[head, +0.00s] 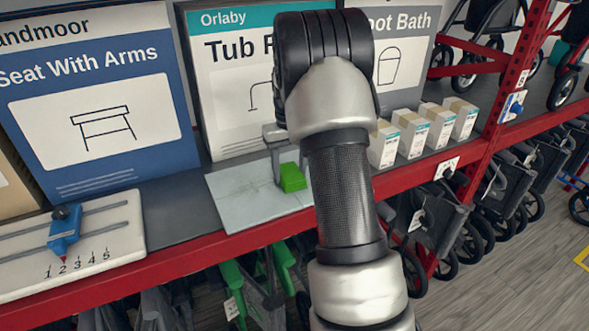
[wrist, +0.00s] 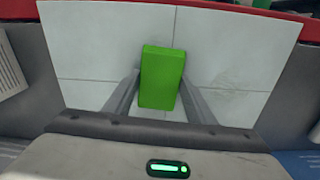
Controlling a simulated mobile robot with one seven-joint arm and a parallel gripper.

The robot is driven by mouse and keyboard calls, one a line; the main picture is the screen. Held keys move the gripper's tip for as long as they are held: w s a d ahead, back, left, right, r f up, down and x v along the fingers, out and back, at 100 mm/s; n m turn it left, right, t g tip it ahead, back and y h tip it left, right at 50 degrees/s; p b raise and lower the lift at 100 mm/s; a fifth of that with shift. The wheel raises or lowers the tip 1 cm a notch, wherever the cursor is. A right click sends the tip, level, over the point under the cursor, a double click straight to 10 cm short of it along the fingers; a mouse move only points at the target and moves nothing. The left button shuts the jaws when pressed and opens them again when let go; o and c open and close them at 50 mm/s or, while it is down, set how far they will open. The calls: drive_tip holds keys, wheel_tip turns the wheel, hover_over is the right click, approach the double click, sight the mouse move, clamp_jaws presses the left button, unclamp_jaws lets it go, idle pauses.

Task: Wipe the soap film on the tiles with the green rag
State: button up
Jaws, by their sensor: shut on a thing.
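The green rag (head: 292,178) is a bright green block-like pad. My gripper (head: 287,160) is shut on it, with a finger on each side, as the wrist view also shows for the rag (wrist: 162,78) and the gripper (wrist: 160,92). The pale tiles (head: 238,197) lie on the shelf under the rag, toward their right side in the head view. I cannot tell whether the rag touches them. In the wrist view a faint greyish smear, likely the soap film (wrist: 228,98), shows on the tiles (wrist: 90,50) right of the rag. My arm hides part of the tiles' right side in the head view.
A white board with a blue slider (head: 64,230) lies at the left. Boxed goods, a blue seat box (head: 90,110) and a Tub box (head: 235,75), stand behind. Several small white cartons (head: 412,133) stand at the right. The red shelf edge (head: 200,258) runs along the front.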

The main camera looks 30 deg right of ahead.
sight(265, 182)
drive_tip(key=shift+a, duration=8.4)
drive_tip(key=shift+w+p, duration=1.05)
drive_tip(key=shift+w, duration=0.3)
drive_tip(key=shift+d+f, duration=0.1)
drive_tip(key=shift+d, duration=1.75)
drive_tip(key=shift+d+r+p, duration=0.2)
drive_tip(key=shift+d+p, duration=0.2)
drive_tip(key=shift+d, duration=2.95)
drive_tip(key=shift+d+f+p, duration=0.15)
drive_tip(key=shift+d+p, duration=0.55)
drive_tip(key=shift+d, duration=4.55)
